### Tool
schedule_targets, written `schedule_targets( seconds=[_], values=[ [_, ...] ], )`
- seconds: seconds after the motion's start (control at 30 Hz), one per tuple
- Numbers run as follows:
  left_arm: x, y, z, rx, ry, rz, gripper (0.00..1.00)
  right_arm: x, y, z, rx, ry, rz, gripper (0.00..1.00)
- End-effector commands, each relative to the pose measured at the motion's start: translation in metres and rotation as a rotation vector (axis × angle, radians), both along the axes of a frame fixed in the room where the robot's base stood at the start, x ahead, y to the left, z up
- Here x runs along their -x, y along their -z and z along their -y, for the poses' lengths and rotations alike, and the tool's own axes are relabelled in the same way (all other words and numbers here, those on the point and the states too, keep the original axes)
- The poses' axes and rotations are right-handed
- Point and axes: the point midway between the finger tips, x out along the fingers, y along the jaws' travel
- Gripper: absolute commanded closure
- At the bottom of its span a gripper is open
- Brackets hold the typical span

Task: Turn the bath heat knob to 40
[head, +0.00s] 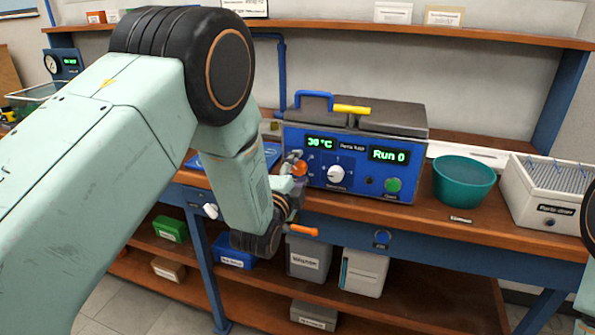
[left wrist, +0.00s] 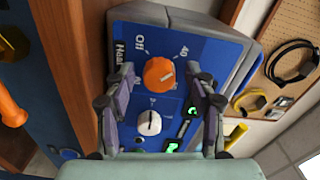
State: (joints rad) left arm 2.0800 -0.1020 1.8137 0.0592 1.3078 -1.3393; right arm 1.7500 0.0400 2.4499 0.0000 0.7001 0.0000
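The bath (head: 350,157) is a blue-fronted box with a grey lid on the bench; its green displays seem to read 30 °C and Run 0. The orange heat knob (head: 299,169) is at the left of its panel. In the left wrist view the orange knob (left wrist: 159,73) lies between my fingertips, with "Off" and "40" printed around it. A pale mark shows on its right side; its exact setting is unclear. My left gripper (head: 292,166) is open, its fingers (left wrist: 161,78) on either side of the knob with gaps visible. My right gripper is out of view.
A white knob (head: 336,174) and a green button (head: 393,185) share the panel. A teal bowl (head: 464,182) and a white ribbed container (head: 545,195) stand to the right. An orange handle (head: 302,230) sticks out below the bench edge. Shelves with boxes are underneath.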

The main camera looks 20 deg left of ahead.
Motion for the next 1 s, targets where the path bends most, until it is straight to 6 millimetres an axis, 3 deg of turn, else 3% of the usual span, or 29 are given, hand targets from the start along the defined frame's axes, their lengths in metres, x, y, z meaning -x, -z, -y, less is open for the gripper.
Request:
schedule_targets(
  seconds=[0.37,1.0],
  values=[
    [0.008,0.001,0.001,-0.001,0.002,-0.005,0.44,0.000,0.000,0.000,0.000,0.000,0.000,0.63],
    [0.110,0.001,-0.003,-0.001,0.002,-0.003,0.44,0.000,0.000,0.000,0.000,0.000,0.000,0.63]
  ],
)
